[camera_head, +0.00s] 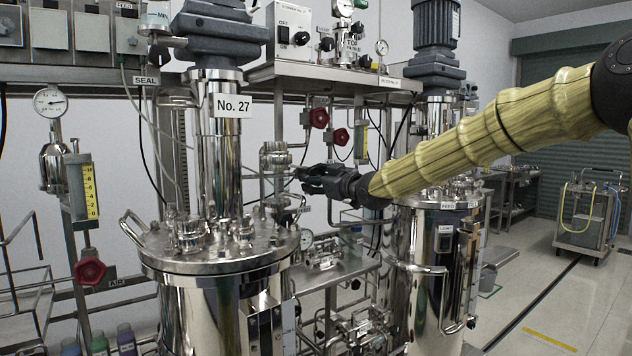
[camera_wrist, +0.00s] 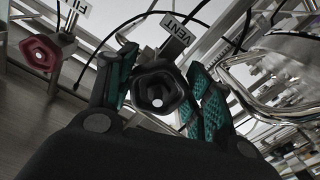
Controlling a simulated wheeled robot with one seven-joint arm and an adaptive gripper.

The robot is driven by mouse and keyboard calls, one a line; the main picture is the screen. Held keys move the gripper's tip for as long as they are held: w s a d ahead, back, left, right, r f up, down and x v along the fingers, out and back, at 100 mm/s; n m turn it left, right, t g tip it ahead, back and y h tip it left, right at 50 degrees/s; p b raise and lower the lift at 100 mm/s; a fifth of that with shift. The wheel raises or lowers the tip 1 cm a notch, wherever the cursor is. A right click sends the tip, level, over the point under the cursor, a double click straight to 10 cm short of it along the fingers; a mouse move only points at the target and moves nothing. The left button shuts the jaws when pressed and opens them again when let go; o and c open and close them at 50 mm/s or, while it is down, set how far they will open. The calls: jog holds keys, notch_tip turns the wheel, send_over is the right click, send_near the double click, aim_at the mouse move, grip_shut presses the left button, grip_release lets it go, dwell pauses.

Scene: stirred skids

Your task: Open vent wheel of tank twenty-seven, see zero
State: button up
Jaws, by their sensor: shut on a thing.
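Tank twenty-seven (camera_head: 215,268) is the shiny steel vessel at left centre, with a "No. 27" sign on its column. My gripper (camera_head: 306,180) reaches in from the right, just right of that column. In the wrist view, my gripper (camera_wrist: 162,66) has its teal-padded fingers on either side of a dark lobed vent wheel (camera_wrist: 157,88) and is shut on it. A "VENT" label (camera_wrist: 182,28) is just behind the wheel. In the head view the wheel is hidden at the fingers.
A red wheel (camera_wrist: 40,54) with a partly seen label is left of the vent wheel. Another gauge (camera_head: 50,102) and a red wheel (camera_head: 90,270) stand at far left. A second steel tank (camera_head: 425,285) stands below my arm.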

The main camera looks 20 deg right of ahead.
jog(key=shift+f+n, duration=0.3)
jog(key=shift+n, duration=0.3)
jog(key=o, duration=1.1)
jog(key=shift+c, duration=0.2)
jog(key=shift+d+r, duration=0.1)
jog(key=shift+s+r, duration=0.1)
jog(key=v, duration=1.1)
jog(key=shift+s+d, duration=0.15)
jog(key=shift+s, duration=0.25)
